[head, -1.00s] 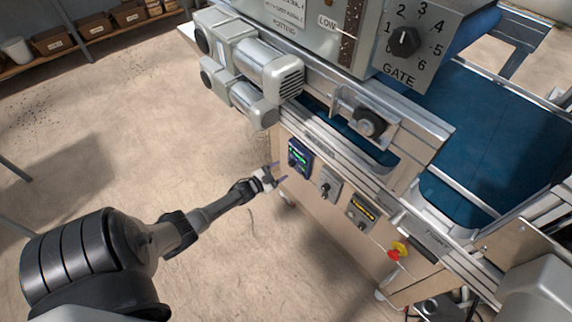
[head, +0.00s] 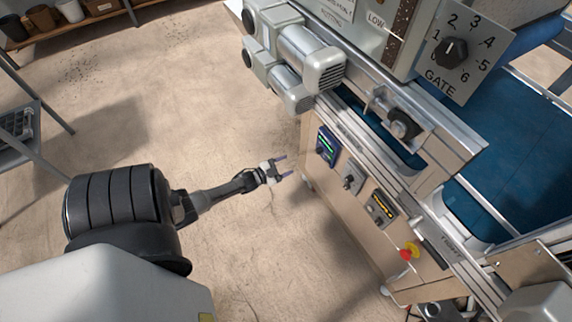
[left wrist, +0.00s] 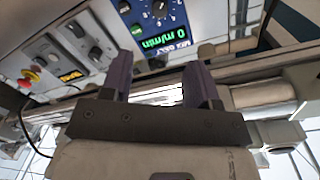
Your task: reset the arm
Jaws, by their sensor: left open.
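My left gripper (head: 284,167) is open and empty in the head view, with its two purple fingertips apart. It is in front of the seeder's side panel (head: 335,211), to the left of it and clear of it. In the left wrist view the fingers (left wrist: 160,85) stand apart with nothing between them. Beyond them is the blue control box (left wrist: 155,25) with a lit green display reading 0 m/min. The same box (head: 327,146) shows on the panel in the head view. My right gripper is not in view.
The panel also carries a grey switch box (head: 351,179), a box with a yellow display (head: 381,208) and a red stop button (head: 409,250). Grey motors (head: 305,60) jut out above. A grey rack (head: 25,130) stands at the left. The floor between is clear.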

